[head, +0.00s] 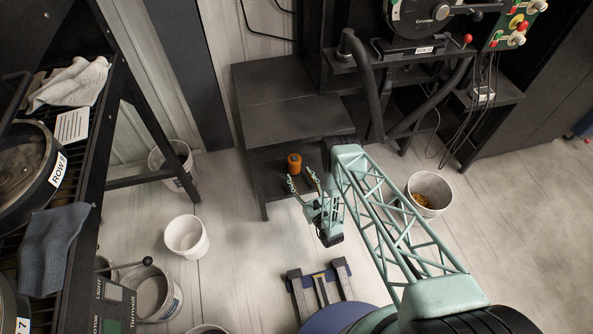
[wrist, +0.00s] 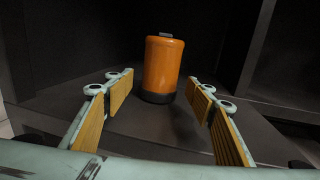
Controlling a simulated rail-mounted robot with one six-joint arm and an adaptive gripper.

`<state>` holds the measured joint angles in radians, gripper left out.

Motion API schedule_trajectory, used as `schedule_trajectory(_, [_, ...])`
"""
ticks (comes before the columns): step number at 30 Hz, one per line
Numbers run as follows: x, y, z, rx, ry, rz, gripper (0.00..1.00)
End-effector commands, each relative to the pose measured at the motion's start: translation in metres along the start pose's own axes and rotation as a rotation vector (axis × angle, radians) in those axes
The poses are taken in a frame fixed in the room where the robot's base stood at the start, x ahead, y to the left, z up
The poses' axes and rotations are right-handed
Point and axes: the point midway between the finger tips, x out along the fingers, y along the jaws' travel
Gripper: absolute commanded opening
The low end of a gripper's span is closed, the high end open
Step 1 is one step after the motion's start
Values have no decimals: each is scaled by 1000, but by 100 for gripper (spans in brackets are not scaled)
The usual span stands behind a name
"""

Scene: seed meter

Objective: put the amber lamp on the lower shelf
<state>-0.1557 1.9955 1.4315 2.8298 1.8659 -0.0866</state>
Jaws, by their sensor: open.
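The amber lamp (head: 294,163) is a small orange cylinder with a dark base and a grey top. It stands upright on the dark lower shelf (head: 268,183) of the black stand. In the wrist view the lamp (wrist: 162,69) stands just beyond my fingertips, centred between them. My gripper (head: 303,182) is at the shelf's front edge. In the wrist view my gripper (wrist: 160,84) is open, its yellow-padded fingers spread to either side and a little short of the lamp. Nothing is between the pads.
The stand's upper shelf (head: 290,116) overhangs the lower one. White buckets (head: 186,237) stand on the floor at left, and one with yellow grain (head: 429,194) stands at right. A black rack (head: 100,190) fills the left side. Pale floor lies open at right.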

Motion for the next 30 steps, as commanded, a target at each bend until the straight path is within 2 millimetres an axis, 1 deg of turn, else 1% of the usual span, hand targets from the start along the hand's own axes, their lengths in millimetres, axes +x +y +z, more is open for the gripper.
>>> schedule_trajectory(1, [-9,0,0,1,3,-1,50])
schedule_trajectory(6, [-33,0,0,0,3,-3,50])
schedule_trajectory(13, [-57,0,0,0,2,-5,50])
schedule_trajectory(19, [-65,1,0,-1,0,-5,50])
schedule_trajectory(30, [-65,1,0,0,1,-5,50])
